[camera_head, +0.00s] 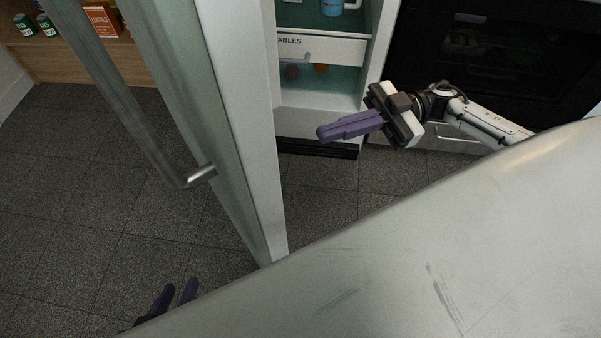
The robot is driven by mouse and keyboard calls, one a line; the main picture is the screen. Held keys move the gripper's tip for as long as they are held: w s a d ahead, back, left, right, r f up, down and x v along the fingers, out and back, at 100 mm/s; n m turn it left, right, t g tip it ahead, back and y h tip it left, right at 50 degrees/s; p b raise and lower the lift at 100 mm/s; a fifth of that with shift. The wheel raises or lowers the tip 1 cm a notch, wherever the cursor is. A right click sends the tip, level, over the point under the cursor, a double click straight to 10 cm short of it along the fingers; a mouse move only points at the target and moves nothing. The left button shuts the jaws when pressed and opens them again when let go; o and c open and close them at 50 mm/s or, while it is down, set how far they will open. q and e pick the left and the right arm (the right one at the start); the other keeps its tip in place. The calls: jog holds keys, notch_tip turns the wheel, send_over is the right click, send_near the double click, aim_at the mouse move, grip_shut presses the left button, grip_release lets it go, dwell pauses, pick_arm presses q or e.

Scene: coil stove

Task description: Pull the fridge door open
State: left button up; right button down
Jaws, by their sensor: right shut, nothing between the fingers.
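The fridge door (236,110) stands open at the left, swung well away from the lit fridge interior (318,96). Its long metal handle (127,112) runs down the door's outer face, and nothing grips it. My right gripper (322,133) is shut and empty, to the right of the door edge and in front of the fridge's lower opening, apart from the door. My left gripper (178,290) is low at the bottom left, below the handle and clear of the door. Its two fingers are apart with nothing visible between them; its wrist is mostly hidden.
Inside the fridge are a labelled drawer (325,49) and a blue mug (331,7). A dark oven front (480,50) stands right of the fridge. A wooden shelf (70,62) with cans and a box is at the upper left. The tiled floor (80,190) at left is clear.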

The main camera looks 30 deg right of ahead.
jog(key=s+d+n+g+h, duration=0.1)
jog(key=s+d+g, duration=0.3)
send_near(281, 190)
jog(key=a, duration=0.4)
jog(key=a+f, duration=0.1)
jog(key=a, duration=0.1)
jog(key=shift+s+a+b, duration=0.1)
jog(key=shift+s+b, duration=0.1)
jog(key=shift+b, duration=0.1)
